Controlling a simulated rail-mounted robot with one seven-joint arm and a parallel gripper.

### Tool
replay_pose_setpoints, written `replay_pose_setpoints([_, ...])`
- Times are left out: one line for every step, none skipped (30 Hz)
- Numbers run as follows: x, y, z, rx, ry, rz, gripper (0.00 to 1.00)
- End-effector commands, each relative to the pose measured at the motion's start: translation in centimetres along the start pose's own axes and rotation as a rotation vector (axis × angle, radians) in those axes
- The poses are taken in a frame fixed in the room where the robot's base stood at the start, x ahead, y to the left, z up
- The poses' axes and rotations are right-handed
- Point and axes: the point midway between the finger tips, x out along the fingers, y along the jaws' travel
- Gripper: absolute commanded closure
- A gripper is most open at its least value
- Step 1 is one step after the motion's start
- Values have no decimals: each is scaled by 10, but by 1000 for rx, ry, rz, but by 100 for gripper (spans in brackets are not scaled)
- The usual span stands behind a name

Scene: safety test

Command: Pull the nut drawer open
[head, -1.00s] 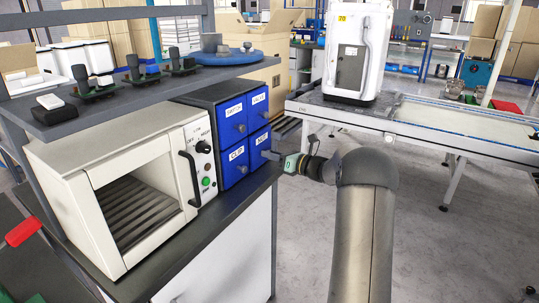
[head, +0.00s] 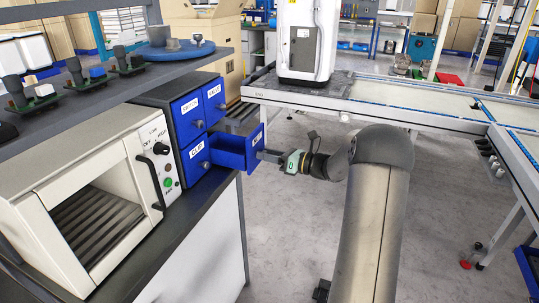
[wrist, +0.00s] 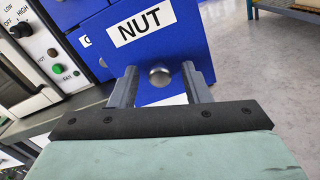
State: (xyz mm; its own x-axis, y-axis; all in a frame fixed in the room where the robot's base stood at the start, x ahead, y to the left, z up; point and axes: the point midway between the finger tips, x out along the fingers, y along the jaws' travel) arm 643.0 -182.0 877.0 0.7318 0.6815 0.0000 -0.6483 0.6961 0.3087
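The nut drawer (head: 238,150) is a blue drawer at the lower right of the blue cabinet (head: 170,103). In the head view it is pulled well out, and its inside shows from above. In the wrist view its front (wrist: 150,50) bears the label NUT, with a round metal knob (wrist: 159,76) below it. My gripper (head: 262,155) is at the drawer front. In the wrist view its two grey fingers stand on either side of the knob, with a visible gap on each side, so it looks open around the knob.
The SWITCH, VALVE and CLIP drawers are shut. A white oven (head: 95,200) stands left of the cabinet on the dark counter (head: 185,225). A conveyor (head: 400,102) with a white machine (head: 306,40) is behind. Grey floor (head: 270,230) is open right of the counter.

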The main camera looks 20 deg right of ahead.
Motion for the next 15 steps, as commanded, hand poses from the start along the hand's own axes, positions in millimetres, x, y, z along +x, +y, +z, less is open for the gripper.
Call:
replay_pose_setpoints([0, 0, 0, 0, 0, 0, 57])
replay_pose_setpoints([0, 0, 0, 0, 0, 0, 57])
replay_pose_setpoints([0, 0, 0, 0, 0, 0, 57])
replay_pose_setpoints([0, 0, 0, 0, 0, 0, 57])
replay_pose_setpoints([0, 0, 0, 0, 0, 0, 57])
replay_pose_setpoints([0, 0, 0, 0, 0, 0, 57])
replay_pose_setpoints([0, 0, 0, 0, 0, 0, 57])
replay_pose_setpoints([-1, 0, 0, 0, 0, 0, 57])
replay_pose_setpoints([-3, 0, 0, 0, 0, -1, 57])
replay_pose_setpoints([-6, 0, 0, 0, 0, -1, 57])
replay_pose_setpoints([-9, -1, 0, 0, 0, -2, 57])
replay_pose_setpoints([-14, -1, 1, 0, -1, -3, 57])
replay_pose_setpoints([-19, -1, 1, 0, -1, -4, 57])
replay_pose_setpoints([-25, -1, 1, 0, -1, -4, 57])
replay_pose_setpoints([-33, -1, 1, 0, 0, -4, 57])
